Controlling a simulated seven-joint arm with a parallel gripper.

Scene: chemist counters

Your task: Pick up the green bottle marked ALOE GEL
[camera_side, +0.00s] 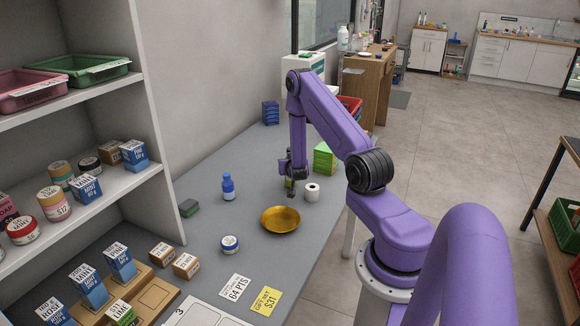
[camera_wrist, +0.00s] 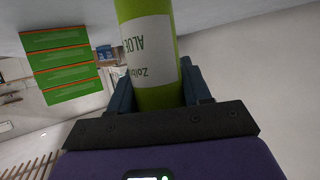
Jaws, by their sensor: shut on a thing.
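In the wrist view, a green bottle (camera_wrist: 162,97) with a white label reading ALOE sits between the two fingers of my gripper (camera_wrist: 160,95). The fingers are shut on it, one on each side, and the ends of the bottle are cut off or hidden. In the side view, my gripper (camera_side: 289,182) is low over the grey counter, behind the gold dish. Only a small green part of the bottle (camera_side: 289,184) shows there. I cannot tell from these frames whether it touches the counter.
A gold dish (camera_side: 281,220), a white roll (camera_side: 312,192) and a stack of green boxes (camera_side: 324,158) are close to my gripper. A shelf unit (camera_side: 160,120) borders the counter at left.

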